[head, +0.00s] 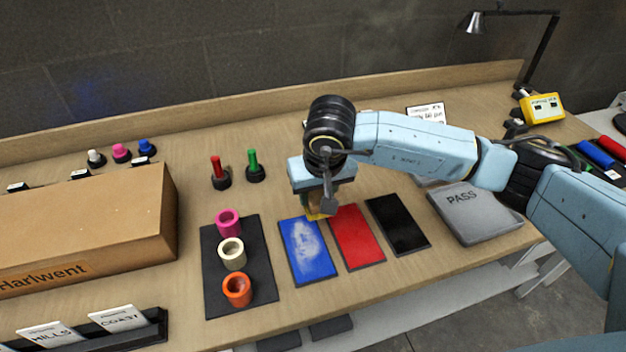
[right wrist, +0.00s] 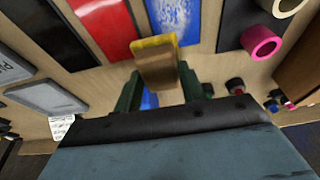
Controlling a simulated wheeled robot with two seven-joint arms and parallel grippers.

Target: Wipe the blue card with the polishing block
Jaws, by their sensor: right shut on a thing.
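The blue card (head: 311,262) lies flat on the bench with a whitish smudge over its middle. It also shows at the top of the right wrist view (right wrist: 180,22). My right gripper (head: 319,197) is shut on the polishing block (right wrist: 158,66), a tan block with a yellow face (right wrist: 153,42). The block is at the far right corner of the blue card, near the red card. I cannot tell whether it touches the card. The gripper hides part of the block in the head view. My left gripper is not in view.
The red card (head: 357,238) and black card (head: 398,224) lie to the right. A dark mat (head: 211,290) with pink, cream and orange rings lies left. Red (head: 219,172) and green (head: 254,166) pegs stand behind. A cardboard box (head: 90,225) is far left, a grey PASS tray (head: 475,213) right.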

